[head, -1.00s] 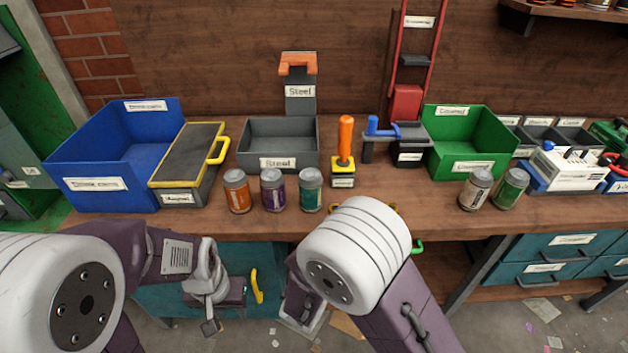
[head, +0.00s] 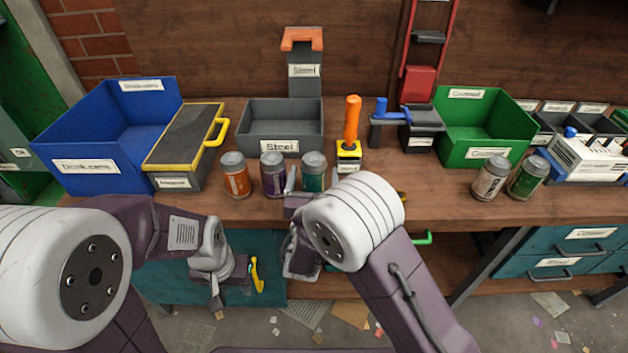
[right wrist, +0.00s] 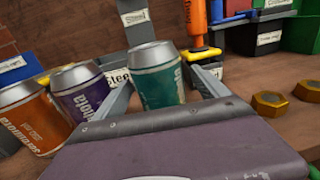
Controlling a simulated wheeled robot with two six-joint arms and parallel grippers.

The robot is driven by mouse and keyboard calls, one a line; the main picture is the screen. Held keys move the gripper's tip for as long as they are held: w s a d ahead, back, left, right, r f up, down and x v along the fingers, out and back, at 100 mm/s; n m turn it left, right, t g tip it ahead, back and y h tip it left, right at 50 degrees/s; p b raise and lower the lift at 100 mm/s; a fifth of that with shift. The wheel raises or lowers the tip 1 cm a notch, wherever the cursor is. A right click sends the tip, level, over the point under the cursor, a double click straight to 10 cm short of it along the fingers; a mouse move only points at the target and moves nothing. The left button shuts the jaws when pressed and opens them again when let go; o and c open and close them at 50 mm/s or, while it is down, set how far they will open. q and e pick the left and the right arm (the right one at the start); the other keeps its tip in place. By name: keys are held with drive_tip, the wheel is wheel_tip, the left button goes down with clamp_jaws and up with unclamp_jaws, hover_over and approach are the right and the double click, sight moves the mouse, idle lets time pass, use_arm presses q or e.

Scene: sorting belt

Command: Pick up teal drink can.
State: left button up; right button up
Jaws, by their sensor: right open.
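The teal drink can (head: 314,170) stands upright on the bench, at the right end of a row of three cans. It also shows in the right wrist view (right wrist: 160,82), partly hidden below by my gripper. My right gripper (right wrist: 160,90) is open, one finger on each side of the teal can, with its left finger between the teal and purple cans. In the head view my right arm hides the can's lower part. My left gripper (head: 216,290) hangs low in front of the bench, away from the cans; its jaws are too unclear to read.
A purple can (head: 273,175) and an orange can (head: 236,177) stand close on the left. A grey steel bin (head: 280,145) is behind, with an orange-handled tool (head: 352,125) behind right. Brass nuts (right wrist: 270,103) lie to the right.

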sight(316, 167)
drive_tip(key=shift+w+d, duration=0.1)
drive_tip(key=shift+w, duration=0.45)
drive_tip(key=shift+s, duration=0.1)
drive_tip(key=shift+c, duration=1.2)
drive_tip(key=c, duration=1.2)
drive_tip(key=shift+o, duration=0.2)
drive_tip(key=shift+r, duration=0.55)
drive_tip(key=r, duration=0.1)
drive_tip(key=r+p, duration=0.1)
drive_tip(key=r, duration=0.1)
drive_tip(key=shift+s+d+r, duration=0.2)
drive_tip(key=shift+d+r, duration=0.15)
drive_tip(key=shift+r, duration=0.05)
drive_tip(key=s+d+r+b, duration=0.3)
drive_tip(key=s+d+r, duration=0.3)
drive_tip(key=d, duration=0.3)
